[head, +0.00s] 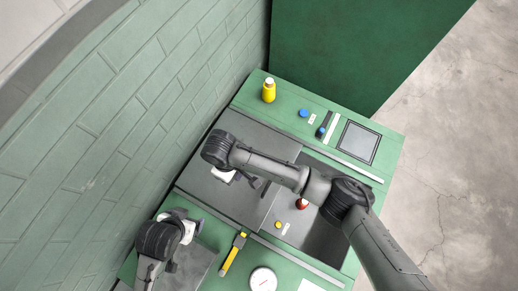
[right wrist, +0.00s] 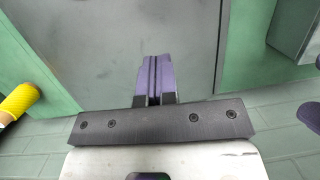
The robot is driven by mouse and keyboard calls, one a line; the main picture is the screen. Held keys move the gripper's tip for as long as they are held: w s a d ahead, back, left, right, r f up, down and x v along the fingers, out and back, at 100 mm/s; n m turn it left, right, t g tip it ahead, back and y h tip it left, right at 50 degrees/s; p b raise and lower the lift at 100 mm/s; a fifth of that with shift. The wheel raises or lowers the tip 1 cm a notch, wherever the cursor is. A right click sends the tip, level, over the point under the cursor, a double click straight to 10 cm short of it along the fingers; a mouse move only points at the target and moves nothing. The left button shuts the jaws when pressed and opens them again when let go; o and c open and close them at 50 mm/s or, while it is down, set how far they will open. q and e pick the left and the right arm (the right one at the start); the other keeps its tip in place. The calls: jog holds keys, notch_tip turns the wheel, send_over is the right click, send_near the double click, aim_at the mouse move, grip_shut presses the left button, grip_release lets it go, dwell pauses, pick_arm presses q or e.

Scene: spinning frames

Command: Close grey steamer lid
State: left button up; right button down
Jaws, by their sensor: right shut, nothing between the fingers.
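The grey steamer lid (head: 207,190) is a broad flat panel on the green machine in the head view. A grey recess (head: 325,228) is exposed to its right, so the lid appears open; its exact tilt is unclear. My right gripper (head: 224,178) is over the panel, with its fingertips hidden in the head view. In the right wrist view its purple fingers (right wrist: 154,80) are together and empty, facing the grey panel (right wrist: 195,40); contact cannot be judged. My left gripper (head: 185,235) is at the lower left, its fingers unclear.
A yellow bottle (head: 269,91) stands at the back of the green top. A yellow-and-black tool (head: 233,254) and a round white dial (head: 263,280) are at the front. A red item (head: 302,204) shows by the recess. A brick wall (head: 120,110) borders the left.

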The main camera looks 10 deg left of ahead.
jog(key=shift+h, duration=0.6)
jog(key=d+f, duration=0.1)
jog(key=f, duration=0.2)
jog(key=d+f, duration=0.1)
jog(key=f, duration=0.2)
jog(key=d+f, duration=0.2)
jog(key=f, duration=0.1)
jog(key=shift+w+f, duration=0.15)
jog(key=shift+w, duration=0.25)
jog(key=shift+s+d+p, duration=0.25)
jog(key=shift+d+p, duration=0.15)
jog(key=shift+d, duration=0.1)
jog(key=shift+s+d+p, duration=0.2)
jog(key=shift+d+p, duration=0.2)
jog(key=shift+d, duration=0.1)
jog(key=shift+s+d+f, duration=0.2)
jog(key=shift+d, duration=0.3)
jog(key=shift+s+d+f, duration=0.1)
jog(key=shift+d, duration=0.1)
